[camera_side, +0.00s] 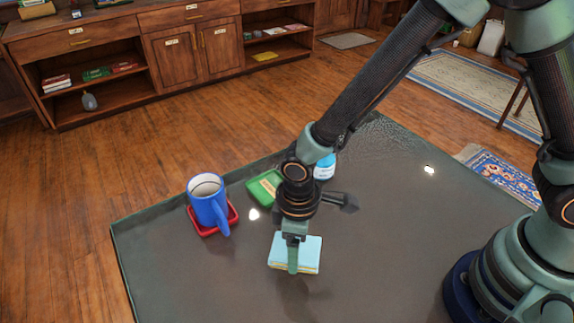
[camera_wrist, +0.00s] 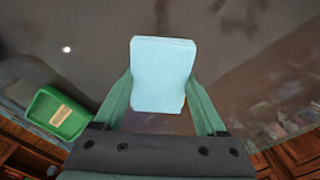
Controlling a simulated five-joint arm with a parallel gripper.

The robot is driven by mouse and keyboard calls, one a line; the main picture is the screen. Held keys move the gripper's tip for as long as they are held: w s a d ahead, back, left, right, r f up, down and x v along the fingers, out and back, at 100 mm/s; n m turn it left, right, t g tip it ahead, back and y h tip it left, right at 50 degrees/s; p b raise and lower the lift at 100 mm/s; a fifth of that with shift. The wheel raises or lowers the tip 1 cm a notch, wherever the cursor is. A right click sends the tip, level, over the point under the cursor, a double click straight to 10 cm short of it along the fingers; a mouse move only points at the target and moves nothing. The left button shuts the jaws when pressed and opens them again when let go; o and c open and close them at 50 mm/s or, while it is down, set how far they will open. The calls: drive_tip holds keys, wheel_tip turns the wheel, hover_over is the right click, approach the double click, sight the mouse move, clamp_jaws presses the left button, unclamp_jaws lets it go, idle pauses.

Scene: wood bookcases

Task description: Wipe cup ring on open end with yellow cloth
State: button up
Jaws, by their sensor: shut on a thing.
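My gripper (camera_side: 292,258) points down over the dark table and is shut on a folded light blue cloth (camera_side: 309,256). The cloth has a thin yellowish layer along its lower edge in the side view. In the wrist view the pale blue cloth (camera_wrist: 162,75) sits between both green fingers. It is low over the table; I cannot tell whether it touches. No all-yellow cloth shows. I cannot make out a clear cup ring on the table; the wrist view shows only faint darker smudges at the upper right.
A blue mug (camera_side: 208,203) stands on a red coaster (camera_side: 232,212) left of my gripper. A green dish (camera_side: 262,188) lies behind it, also in the wrist view (camera_wrist: 57,113). A blue and white bottle (camera_side: 325,168) is partly hidden by my arm. The table's right side is clear.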

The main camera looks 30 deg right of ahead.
sight(309, 263)
drive_tip(key=shift+s, duration=2)
drive_tip(key=shift+s+a, duration=0.1)
drive_tip(key=shift+a, duration=0.2)
drive_tip(key=shift+w, duration=4.15)
drive_tip(key=shift+s, duration=4.1)
wheel_tip(309, 263, up, 8)
drive_tip(key=shift+r, duration=0.1)
